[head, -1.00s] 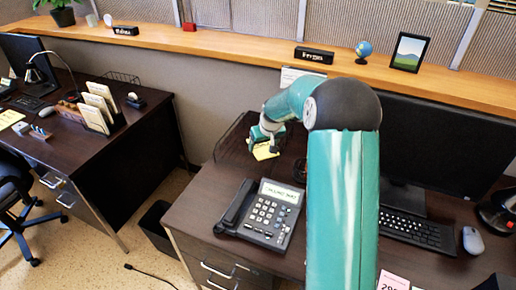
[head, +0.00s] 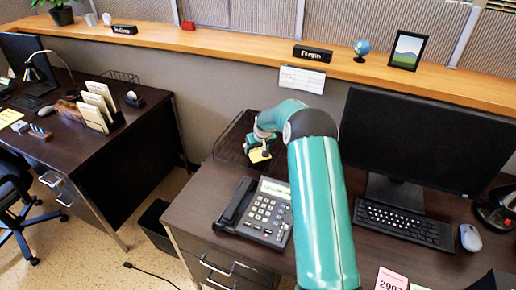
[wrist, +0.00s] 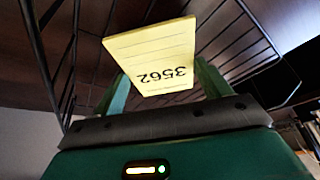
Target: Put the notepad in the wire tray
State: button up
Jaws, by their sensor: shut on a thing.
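The notepad (head: 259,155) is a small yellow pad. In the wrist view the notepad (wrist: 152,55) shows ruled lines and the number 3562. My gripper (head: 261,146) is shut on it, and the green fingers of my gripper (wrist: 163,88) stand at its two sides. The wire tray (head: 228,153) is a dark mesh tray at the back left of the near desk. In the wrist view the wires of the tray (wrist: 72,50) show on both sides of the notepad. The notepad appears at or over the tray; its exact height is unclear. My arm hides part of the tray.
A desk phone (head: 262,213) sits in front of the tray. A monitor (head: 425,140), a keyboard (head: 402,222) and a mouse (head: 470,238) stand to the right. A white card (head: 302,79) is on the partition behind. A wooden ledge (head: 220,45) runs along the back.

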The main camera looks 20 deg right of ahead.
jog(key=o, duration=1)
jog(key=shift+o, duration=0.2)
jog(key=v, duration=1.2)
jog(key=s+a+r, duration=0.6)
jog(key=s+r, duration=0.2)
jog(key=r, duration=0.1)
jog(key=s+a+r, duration=0.5)
jog(key=s+r, duration=0.3)
jog(key=r, duration=0.1)
jog(key=s+a+r, duration=0.1)
jog(key=s+a, duration=0.2)
jog(key=s, duration=1)
jog(key=s+a+t, duration=0.1)
jog(key=s+a, duration=0.2)
jog(key=s, duration=0.9)
jog(key=shift+s+a+r, duration=0.4)
